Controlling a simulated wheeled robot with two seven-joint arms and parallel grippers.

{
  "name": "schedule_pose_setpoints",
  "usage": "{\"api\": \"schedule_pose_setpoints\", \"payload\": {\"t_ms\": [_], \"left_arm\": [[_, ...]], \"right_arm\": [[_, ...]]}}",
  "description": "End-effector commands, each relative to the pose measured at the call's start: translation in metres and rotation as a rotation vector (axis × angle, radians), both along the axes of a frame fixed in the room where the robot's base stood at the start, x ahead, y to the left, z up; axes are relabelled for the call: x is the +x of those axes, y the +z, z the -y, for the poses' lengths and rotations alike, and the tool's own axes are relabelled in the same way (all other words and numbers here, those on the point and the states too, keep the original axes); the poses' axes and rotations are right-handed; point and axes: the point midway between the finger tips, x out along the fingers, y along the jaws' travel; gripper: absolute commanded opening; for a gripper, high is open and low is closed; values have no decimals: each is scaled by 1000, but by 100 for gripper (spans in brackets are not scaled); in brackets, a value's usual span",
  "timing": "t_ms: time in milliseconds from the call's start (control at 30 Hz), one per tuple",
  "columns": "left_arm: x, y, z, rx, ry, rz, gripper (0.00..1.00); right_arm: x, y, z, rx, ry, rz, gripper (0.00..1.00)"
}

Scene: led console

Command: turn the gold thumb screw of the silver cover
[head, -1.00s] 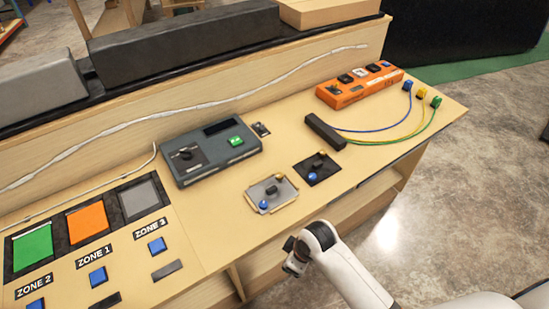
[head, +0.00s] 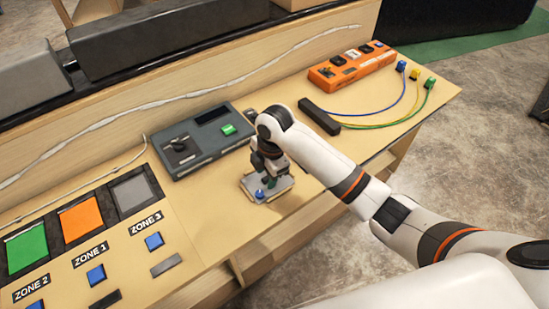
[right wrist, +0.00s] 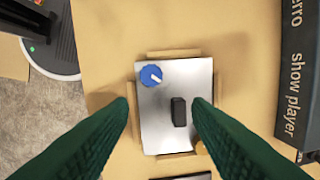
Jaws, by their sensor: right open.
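The silver cover (head: 286,187) lies flat on the bench, mostly hidden by my right gripper in the head view. In the right wrist view the silver cover (right wrist: 160,110) shows from above, with a black handle (right wrist: 178,112) at its middle and a blue knob (right wrist: 151,75) near one corner. The gold thumb screw (right wrist: 200,147) is at the opposite corner, partly hidden by a finger. My right gripper (head: 271,180) is above the cover, its open green fingers (right wrist: 160,108) spread to either side of the handle and empty. My left gripper is out of view.
A grey console (head: 195,140) stands close beside the cover; its lettered side (right wrist: 297,80) shows in the wrist view. An orange box (head: 350,67), a dark bar (head: 318,116) and coloured cables lie farther right. Zone pads (head: 82,222) and blue buttons lie left.

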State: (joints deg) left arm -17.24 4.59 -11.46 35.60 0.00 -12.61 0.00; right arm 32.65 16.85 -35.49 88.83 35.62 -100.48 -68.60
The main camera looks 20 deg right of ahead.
Motion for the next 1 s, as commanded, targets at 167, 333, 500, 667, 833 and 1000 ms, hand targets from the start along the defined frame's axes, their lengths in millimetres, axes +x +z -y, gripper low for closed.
{"api": "schedule_pose_setpoints", "payload": {"t_ms": [167, 333, 500, 667, 833, 1000], "left_arm": [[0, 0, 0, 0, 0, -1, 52], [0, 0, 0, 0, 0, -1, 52], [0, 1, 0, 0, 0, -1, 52], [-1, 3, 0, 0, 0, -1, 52], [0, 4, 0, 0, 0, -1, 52], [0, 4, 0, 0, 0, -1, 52]], "right_arm": [[55, 48, 30, -86, 225, -16, 45], [73, 70, 45, -111, 315, -30, 45], [74, 60, 47, -113, 328, -36, 45], [74, 32, 46, -113, 326, -36, 45], [74, -3, 46, -112, 325, -35, 45], [74, -31, 46, -111, 326, -34, 45]]}}
